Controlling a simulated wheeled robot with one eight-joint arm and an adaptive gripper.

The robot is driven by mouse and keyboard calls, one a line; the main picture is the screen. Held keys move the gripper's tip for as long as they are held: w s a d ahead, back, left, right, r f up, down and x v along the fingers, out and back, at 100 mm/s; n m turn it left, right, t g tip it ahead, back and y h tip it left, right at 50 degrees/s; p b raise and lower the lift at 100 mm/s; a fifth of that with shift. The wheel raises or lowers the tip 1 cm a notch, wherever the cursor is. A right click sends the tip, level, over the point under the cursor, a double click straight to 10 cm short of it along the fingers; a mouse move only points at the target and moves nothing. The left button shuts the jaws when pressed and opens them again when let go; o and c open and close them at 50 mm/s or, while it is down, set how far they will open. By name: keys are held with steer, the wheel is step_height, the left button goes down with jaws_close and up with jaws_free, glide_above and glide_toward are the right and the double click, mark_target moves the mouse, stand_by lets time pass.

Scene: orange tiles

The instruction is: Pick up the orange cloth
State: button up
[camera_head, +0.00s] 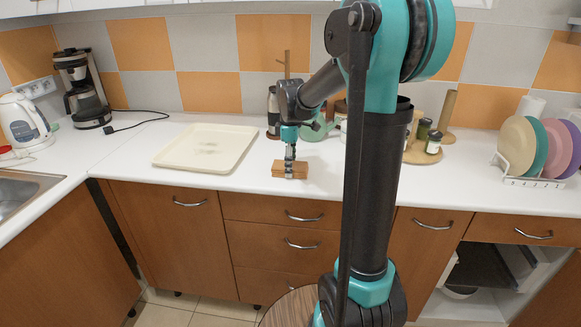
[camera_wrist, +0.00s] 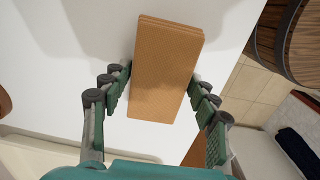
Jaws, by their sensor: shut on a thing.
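The orange cloth (camera_head: 281,169) is a small folded, layered brown-orange block at the front edge of the white counter. In the wrist view the cloth (camera_wrist: 167,70) lies between the fingers, its long side running away from the palm. My gripper (camera_head: 290,170) points down over the cloth in the head view. In the wrist view my gripper (camera_wrist: 160,88) has its fingers on both long sides of the cloth, shut on it. Whether the cloth is clear of the counter is hard to tell.
A cream tray (camera_head: 205,147) lies on the counter to the left. Behind stand a dark canister (camera_head: 273,112) and a green teapot (camera_head: 318,129). A wooden board with jars (camera_head: 433,142) and a plate rack (camera_head: 535,183) are to the right. A coffee maker (camera_head: 82,88) and kettle (camera_head: 24,122) stand far left.

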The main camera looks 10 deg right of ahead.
step_height(320, 180, up, 20)
steer(key=shift+f, duration=0.15)
stand_by(0.3)
